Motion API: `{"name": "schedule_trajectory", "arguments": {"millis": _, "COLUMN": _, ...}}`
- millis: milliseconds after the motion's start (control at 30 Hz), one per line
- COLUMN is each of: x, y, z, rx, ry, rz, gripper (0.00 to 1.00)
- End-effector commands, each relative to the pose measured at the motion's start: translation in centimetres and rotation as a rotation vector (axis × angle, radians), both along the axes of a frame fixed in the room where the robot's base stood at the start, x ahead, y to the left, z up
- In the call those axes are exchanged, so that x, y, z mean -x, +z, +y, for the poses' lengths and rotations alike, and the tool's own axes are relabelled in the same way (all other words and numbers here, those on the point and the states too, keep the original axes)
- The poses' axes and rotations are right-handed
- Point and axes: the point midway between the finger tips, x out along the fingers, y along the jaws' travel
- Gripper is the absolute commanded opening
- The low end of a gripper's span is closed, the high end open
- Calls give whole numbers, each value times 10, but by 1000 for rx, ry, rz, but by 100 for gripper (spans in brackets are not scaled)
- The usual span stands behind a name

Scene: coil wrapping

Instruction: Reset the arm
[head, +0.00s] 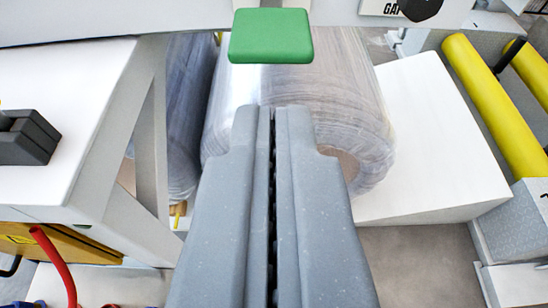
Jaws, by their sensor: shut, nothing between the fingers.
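My gripper (272,108) reaches up the middle of the head view. Its two grey fingers are together with only a thin dark line between them, and they hold nothing. A large coil (345,85) in clear wrapping lies beyond the fingertips and is partly hidden by them. A second wrapped coil (185,105) stands to its left, partly behind a grey frame. A green block (271,36) shows above the fingertips, in front of the coil. I cannot tell whether the fingers touch the coil.
A white table (60,110) with a dark tool (27,136) is at the left. A red hose (55,262) is at the lower left. A white sloped block (430,140) and a yellow roller (492,105) are at the right. Grey floor (420,265) shows bare at the lower right.

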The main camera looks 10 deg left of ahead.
Motion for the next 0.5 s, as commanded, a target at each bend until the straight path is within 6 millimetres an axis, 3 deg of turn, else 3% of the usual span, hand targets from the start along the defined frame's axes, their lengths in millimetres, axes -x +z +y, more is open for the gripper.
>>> {"name": "schedule_trajectory", "arguments": {"millis": 500, "x": -2, "y": 1, "z": 3, "rx": -1, "ry": 4, "rz": 1, "gripper": 0}}
